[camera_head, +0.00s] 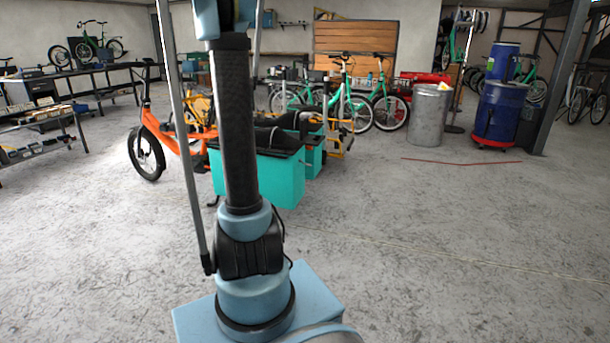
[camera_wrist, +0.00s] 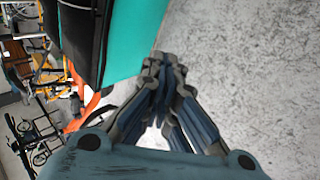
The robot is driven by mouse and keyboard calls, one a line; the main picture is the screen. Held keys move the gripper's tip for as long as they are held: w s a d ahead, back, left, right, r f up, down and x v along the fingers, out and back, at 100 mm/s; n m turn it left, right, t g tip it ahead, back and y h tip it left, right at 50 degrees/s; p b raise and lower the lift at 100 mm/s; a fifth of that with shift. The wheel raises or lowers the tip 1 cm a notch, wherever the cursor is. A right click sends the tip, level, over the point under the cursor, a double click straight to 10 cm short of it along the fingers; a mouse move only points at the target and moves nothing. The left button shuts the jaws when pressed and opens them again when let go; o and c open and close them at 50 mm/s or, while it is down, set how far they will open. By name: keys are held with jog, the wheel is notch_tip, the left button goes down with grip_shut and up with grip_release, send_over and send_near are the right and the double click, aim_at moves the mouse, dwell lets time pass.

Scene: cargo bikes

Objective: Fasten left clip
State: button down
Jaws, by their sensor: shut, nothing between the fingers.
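An orange cargo bike (camera_head: 157,126) stands ahead of me with a teal box (camera_head: 275,182) that has a dark cover on top. In the wrist view the teal box (camera_wrist: 137,30) with its black cover (camera_wrist: 80,35) is at the top left, tipped sideways in the picture. My gripper (camera_wrist: 163,62) is shut and empty, its fingertips meeting just below the box's lower edge in the picture. I cannot tell how far apart they are in depth. I cannot make out the left clip in either view. In the head view my arm hides part of the bike, and my gripper is out of sight.
A metal drum (camera_head: 429,115) and a blue barrel (camera_head: 500,113) stand at the back right. Workbenches (camera_head: 100,80) line the left side. Several bikes stand behind the orange one. The concrete floor (camera_head: 450,230) at the front and right is clear.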

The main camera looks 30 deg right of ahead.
jog(key=w+d+f+n+t+h, duration=0.1)
jog(key=w+d+f+n+h, duration=0.15)
jog(key=w+d+f, duration=0.55)
jog(key=w+d+f+n+t+h, duration=0.1)
jog(key=w+d+f+n, duration=0.35)
jog(key=w+d, duration=0.65)
jog(key=w+d+f+n+t+h, duration=0.1)
jog(key=d+f+n, duration=0.3)
jog(key=d+f, duration=0.65)
jog(key=d+f+n+h, duration=0.2)
jog(key=d+f+n, duration=0.2)
jog(key=d+f, duration=0.7)
jog(key=w+d+f, duration=0.4)
jog(key=w+f, duration=0.2)
jog(key=w, duration=0.1)
jog(key=shift+y, duration=0.35)
jog(key=shift+s+d+r, duration=0.1)
jog(key=shift+s+r, duration=0.15)
jog(key=shift+r, duration=0.75)
jog(key=shift+s+d+r, duration=0.1)
jog(key=shift+s+r, duration=0.15)
jog(key=shift+r, duration=0.75)
jog(key=shift+w+a, duration=0.1)
jog(key=shift+a, duration=0.15)
